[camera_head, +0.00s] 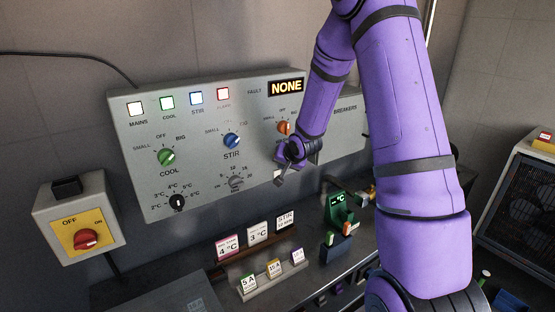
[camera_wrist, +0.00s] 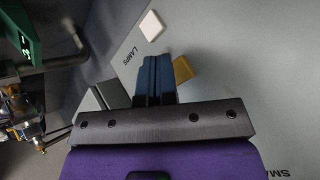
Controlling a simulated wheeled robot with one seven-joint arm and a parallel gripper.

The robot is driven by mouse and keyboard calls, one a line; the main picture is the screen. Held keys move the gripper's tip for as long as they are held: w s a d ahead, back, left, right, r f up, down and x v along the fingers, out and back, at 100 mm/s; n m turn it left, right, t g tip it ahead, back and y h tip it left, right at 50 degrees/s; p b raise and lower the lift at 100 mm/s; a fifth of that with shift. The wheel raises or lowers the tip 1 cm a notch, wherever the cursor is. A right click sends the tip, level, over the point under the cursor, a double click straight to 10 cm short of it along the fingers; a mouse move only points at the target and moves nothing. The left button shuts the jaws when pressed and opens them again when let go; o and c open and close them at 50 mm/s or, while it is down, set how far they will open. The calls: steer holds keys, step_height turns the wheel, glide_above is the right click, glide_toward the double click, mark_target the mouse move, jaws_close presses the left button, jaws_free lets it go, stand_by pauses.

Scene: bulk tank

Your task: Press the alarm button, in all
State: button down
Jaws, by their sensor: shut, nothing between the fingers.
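The grey control panel (camera_head: 200,190) is on the back wall. My gripper (camera_head: 288,158) is at its lower right part, shut and empty. In the wrist view my shut fingers (camera_wrist: 156,62) point at the panel face; I cannot tell if they touch it. A white square button (camera_wrist: 151,26) with the label LAMPS lies just beyond the fingertips. An amber block-like button (camera_wrist: 182,70) is just right of the fingers, partly hidden by them. Its label is not visible, so I cannot tell whether it is the alarm button.
The panel has a row of lit lamps (camera_head: 195,98), a FAULT display (camera_head: 286,87) reading NONE, and green (camera_head: 166,157), blue (camera_head: 231,141) and orange (camera_head: 283,128) knobs. An OFF/ON switch box (camera_head: 75,220) is at left. Cards (camera_head: 257,232) and a green gauge (camera_head: 340,205) stand below.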

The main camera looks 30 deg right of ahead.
steer(key=shift+w, duration=0.1)
stand_by(0.7)
steer(key=shift+w, duration=0.3)
steer(key=shift+w, duration=0.4)
stand_by(0.8)
steer(key=shift+s, duration=0.85)
steer(key=shift+s, duration=2.5)
steer(key=shift+r, duration=0.1)
